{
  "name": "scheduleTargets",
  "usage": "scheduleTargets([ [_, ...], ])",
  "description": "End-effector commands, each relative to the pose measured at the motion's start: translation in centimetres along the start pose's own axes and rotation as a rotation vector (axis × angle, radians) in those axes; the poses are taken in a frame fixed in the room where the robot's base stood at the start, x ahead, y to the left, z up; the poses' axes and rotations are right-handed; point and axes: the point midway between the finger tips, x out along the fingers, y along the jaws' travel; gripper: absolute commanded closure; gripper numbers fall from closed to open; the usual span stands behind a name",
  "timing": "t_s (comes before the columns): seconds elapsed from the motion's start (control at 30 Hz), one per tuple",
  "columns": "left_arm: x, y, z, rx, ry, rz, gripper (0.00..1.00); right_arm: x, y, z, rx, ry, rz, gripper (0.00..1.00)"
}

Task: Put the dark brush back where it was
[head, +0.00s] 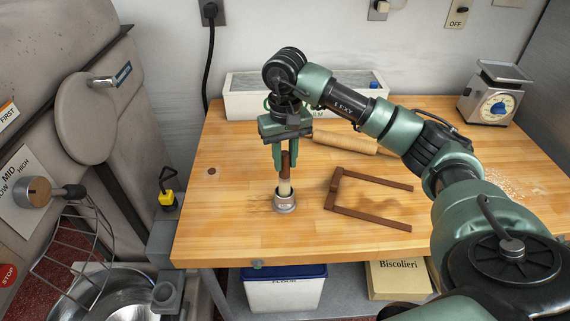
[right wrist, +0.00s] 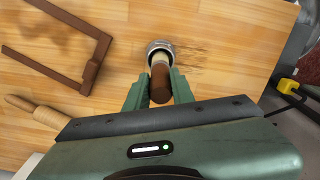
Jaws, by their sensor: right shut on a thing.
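The brush (head: 285,186) has a dark brown upper part and a pale lower part, and it stands nearly upright. My right gripper (head: 286,162) is shut on its dark part from above. In the right wrist view the brush (right wrist: 160,81) sits between the two green fingers (right wrist: 159,90). A small round metal cup (head: 285,207) is on the wooden table below it, and it also shows in the right wrist view (right wrist: 152,45). The brush's lower end appears to be inside the cup's rim; its depth is hidden. My left gripper is in neither view.
A brown three-sided frame (head: 336,188) lies right of the cup on the table (head: 232,225). A rolling pin (head: 352,143) and a pale long box (head: 240,98) are behind. A scale (head: 494,104) stands at the back right. The table's left side is mostly clear.

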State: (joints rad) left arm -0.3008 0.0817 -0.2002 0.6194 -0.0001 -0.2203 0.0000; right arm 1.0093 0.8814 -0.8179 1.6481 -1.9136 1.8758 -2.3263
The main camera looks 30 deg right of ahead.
Motion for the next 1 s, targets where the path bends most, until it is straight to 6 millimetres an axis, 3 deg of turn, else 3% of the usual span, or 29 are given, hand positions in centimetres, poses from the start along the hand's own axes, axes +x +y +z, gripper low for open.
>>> scheduleTargets([
  [0.2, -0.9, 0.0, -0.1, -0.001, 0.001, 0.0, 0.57, 2.5, 0.0, 0.0, 0.0, -0.002, 0.0, 1.0],
  [0.57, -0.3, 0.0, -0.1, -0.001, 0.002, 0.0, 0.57, 3.0, 0.0, 0.0, 0.0, 0.0, 0.0, 1.0],
  [0.6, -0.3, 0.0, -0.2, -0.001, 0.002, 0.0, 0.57, 3.0, 0.0, 0.0, 0.0, 0.0, 0.0, 0.74],
  [0.67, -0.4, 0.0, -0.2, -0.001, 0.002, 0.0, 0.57, 2.9, 0.0, 0.0, 0.0, -0.001, 0.0, 0.57],
  [1.0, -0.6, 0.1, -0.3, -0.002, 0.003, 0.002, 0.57, 2.8, 0.0, 0.0, 0.0, -0.001, 0.0, 0.55],
])
